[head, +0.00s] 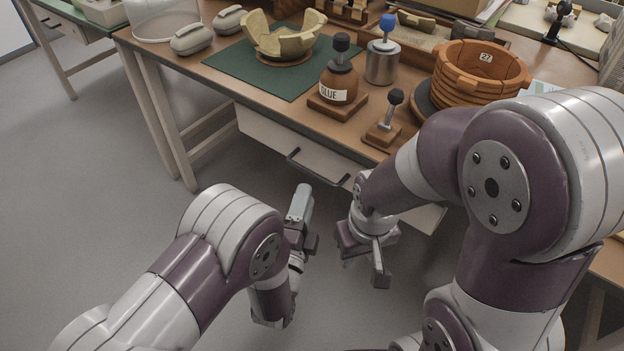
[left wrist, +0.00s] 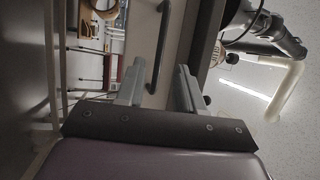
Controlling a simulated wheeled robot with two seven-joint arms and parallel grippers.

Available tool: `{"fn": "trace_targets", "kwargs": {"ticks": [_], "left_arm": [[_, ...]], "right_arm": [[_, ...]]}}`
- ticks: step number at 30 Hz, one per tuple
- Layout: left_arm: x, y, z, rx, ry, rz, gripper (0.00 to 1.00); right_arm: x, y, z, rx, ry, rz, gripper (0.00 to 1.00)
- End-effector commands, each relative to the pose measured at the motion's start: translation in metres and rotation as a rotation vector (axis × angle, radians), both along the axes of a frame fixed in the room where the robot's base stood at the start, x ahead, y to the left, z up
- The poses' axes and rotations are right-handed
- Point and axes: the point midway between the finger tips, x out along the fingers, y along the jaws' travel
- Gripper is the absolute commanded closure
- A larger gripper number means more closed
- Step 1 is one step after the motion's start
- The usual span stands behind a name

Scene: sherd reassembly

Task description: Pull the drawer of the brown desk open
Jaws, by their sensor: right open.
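The brown desk (head: 222,78) has a pale drawer (head: 262,132) under its top; the drawer front looks about flush below the edge. Its dark bar handle (head: 318,168) is in plain sight, and the handle also shows in the left wrist view (left wrist: 158,50). My left gripper (head: 301,190) is in front of and below the handle, apart from it. In the left wrist view its two fingers (left wrist: 157,75) are spread and empty, with the handle beyond them, towards the left finger. My right gripper (head: 366,262) is open and empty, below the drawer's right part.
On the desk stand a glue pot (head: 338,85), a small wooden stand with a black knob (head: 388,118), a metal can (head: 383,62), a terracotta pot (head: 478,75) and a cream bowl of sherds (head: 283,38) on a green mat (head: 232,72).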

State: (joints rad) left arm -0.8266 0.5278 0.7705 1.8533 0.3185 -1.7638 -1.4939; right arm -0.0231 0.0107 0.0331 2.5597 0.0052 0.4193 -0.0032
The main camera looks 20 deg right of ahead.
Motion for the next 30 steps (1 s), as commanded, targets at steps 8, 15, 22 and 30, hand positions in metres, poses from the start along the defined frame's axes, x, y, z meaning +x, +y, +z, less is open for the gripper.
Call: {"fn": "trace_targets", "kwargs": {"ticks": [8,15,22,30], "left_arm": [[0.051,-0.028,0.008,-0.001,0.0,0.001,0.63],[0.061,-0.034,0.012,0.001,0.003,0.0,0.63],[0.061,-0.034,0.012,0.0,0.004,-0.001,0.92],[0.06,-0.033,0.012,0.0,0.004,-0.001,1.0]], "right_arm": [[0.0,0.0,-0.019,0.0,0.001,0.0,0.57],[0.0,0.0,-0.02,0.0,0.001,0.0,0.57],[0.0,0.0,-0.02,0.0,0.0,0.0,0.57],[0.0,0.0,-0.02,0.0,0.001,0.0,0.57]]}}
